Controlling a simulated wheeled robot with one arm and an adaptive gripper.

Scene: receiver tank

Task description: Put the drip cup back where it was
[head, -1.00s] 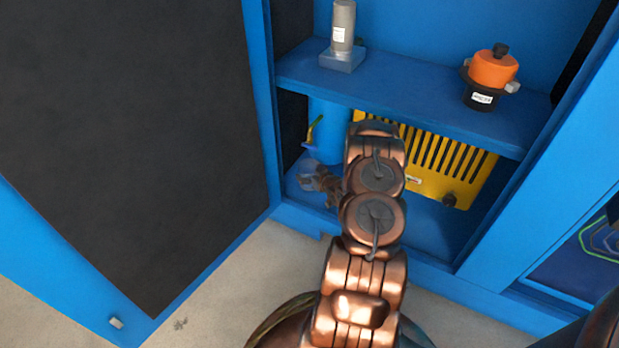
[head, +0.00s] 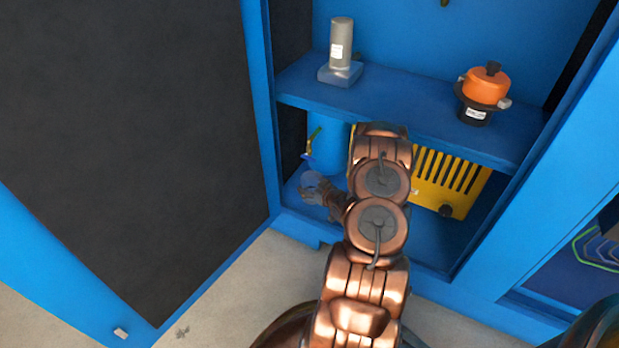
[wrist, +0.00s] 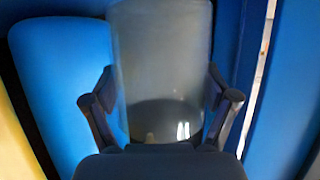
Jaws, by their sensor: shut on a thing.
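The drip cup is a clear, smoky cup (head: 312,187) low in the blue cabinet, below and close to the tap of the blue tank. My gripper (head: 318,194) is shut on it. In the wrist view the cup (wrist: 165,50) stands between the two fingers of my gripper (wrist: 164,95), with a dark area at its bottom. The blue tank (head: 328,152) stands on the cabinet floor behind; it also shows at left in the wrist view (wrist: 65,85). A tap with a yellow handle (head: 314,138) is on its left side. Whether the cup touches the floor I cannot tell.
The shelf (head: 390,112) above carries a grey cylinder (head: 341,45) and an orange-and-black device (head: 486,88). A yellow slotted guard (head: 450,180) is behind my arm at right. The open cabinet door (head: 130,150) fills the left side.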

